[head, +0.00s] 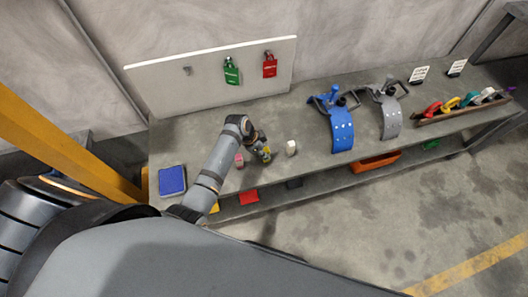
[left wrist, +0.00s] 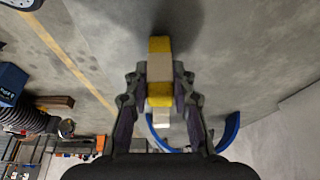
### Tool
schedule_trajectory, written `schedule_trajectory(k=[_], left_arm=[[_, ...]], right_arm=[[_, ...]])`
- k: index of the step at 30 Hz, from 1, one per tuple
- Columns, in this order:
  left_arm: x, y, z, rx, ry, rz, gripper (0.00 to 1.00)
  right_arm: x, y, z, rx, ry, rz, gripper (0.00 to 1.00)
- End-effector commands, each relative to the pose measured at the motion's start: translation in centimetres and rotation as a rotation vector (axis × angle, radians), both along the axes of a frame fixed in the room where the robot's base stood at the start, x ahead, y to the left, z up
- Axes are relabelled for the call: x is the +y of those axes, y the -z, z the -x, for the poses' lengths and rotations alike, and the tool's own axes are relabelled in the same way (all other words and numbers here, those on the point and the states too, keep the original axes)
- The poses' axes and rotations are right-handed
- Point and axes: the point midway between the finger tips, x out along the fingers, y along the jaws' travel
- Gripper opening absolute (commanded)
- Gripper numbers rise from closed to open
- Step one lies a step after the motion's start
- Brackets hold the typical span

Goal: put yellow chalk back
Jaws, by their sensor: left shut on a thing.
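My left gripper (head: 264,153) is over the workbench between a pink block (head: 239,160) and a white block (head: 291,148). It is shut on the yellow chalk (head: 267,150), mostly covered by the fingers in the head view. In the left wrist view the yellow chalk (left wrist: 159,46) is a block with a pale band round its middle, between the fingertips of the left gripper (left wrist: 159,92). I cannot tell whether the chalk touches the bench. My right gripper is not in view.
A blue box (head: 172,181) lies at the bench's left end. A white board (head: 210,75) with green and red padlocks stands behind. Blue (head: 342,130) and grey (head: 390,118) curved stands and a tray of coloured handles (head: 462,112) are to the right. A lower shelf holds several items.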

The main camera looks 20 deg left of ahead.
Motion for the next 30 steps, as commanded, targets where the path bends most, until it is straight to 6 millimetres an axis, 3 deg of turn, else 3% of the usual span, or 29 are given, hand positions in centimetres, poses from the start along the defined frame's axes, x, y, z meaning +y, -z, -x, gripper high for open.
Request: schedule_trajectory(k=[2,3,7,18,30], left_arm=[[0.0,0.3,0.0,0.000,0.000,0.000,0.00],[0.0,0.2,0.0,0.000,0.000,0.000,0.29],[0.0,0.2,0.0,0.000,0.000,0.000,0.46],[0.2,-0.5,0.1,0.001,0.000,-0.001,0.46],[3.0,-8.8,2.0,-0.001,0.001,-0.003,0.46]], right_arm=[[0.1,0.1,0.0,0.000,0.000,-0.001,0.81],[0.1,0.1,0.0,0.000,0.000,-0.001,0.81],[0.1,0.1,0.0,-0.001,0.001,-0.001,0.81],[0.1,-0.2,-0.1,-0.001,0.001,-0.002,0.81],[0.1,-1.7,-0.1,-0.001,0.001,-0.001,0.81]])
